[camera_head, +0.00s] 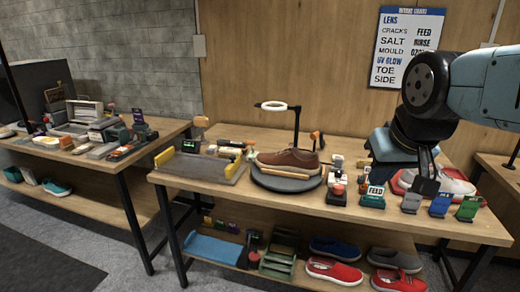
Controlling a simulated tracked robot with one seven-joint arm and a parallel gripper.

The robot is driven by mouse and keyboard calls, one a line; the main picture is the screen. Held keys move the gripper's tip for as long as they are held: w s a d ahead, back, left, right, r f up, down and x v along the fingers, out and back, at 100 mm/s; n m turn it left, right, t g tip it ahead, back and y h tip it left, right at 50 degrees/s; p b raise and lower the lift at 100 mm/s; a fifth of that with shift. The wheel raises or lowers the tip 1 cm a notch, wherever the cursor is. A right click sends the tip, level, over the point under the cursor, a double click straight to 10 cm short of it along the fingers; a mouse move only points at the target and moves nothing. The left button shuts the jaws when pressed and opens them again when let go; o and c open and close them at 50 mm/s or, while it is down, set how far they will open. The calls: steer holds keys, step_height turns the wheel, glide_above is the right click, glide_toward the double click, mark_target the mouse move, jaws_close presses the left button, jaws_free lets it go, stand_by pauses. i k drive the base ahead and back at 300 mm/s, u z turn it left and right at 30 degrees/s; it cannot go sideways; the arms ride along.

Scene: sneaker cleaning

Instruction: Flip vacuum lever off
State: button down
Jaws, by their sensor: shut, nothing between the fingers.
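My gripper (428,183) hangs down from my arm at the right end of the middle table and is shut and empty. Its tip is just above or in front of a red and white shoe (456,184), which it partly hides. Below it along the front edge stand a grey block (411,203), a blue block (440,205) and a green block (468,208). A green box marked FEED (374,196) stands to their left. I cannot tell which of these, if any, carries the vacuum lever. A blue device (383,146) stands behind my gripper, partly hidden.
A brown shoe (287,160) sits on a dark round stand (287,181) under a ring lamp (273,106). A grey tray with yellow ends (200,166) lies left. Several shoes are on the lower shelf (300,284). A second cluttered table (80,158) stands far left.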

mark_target(248, 142)
steer(key=u, duration=0.1)
steer(key=i, duration=0.95)
steer(key=z, duration=0.05)
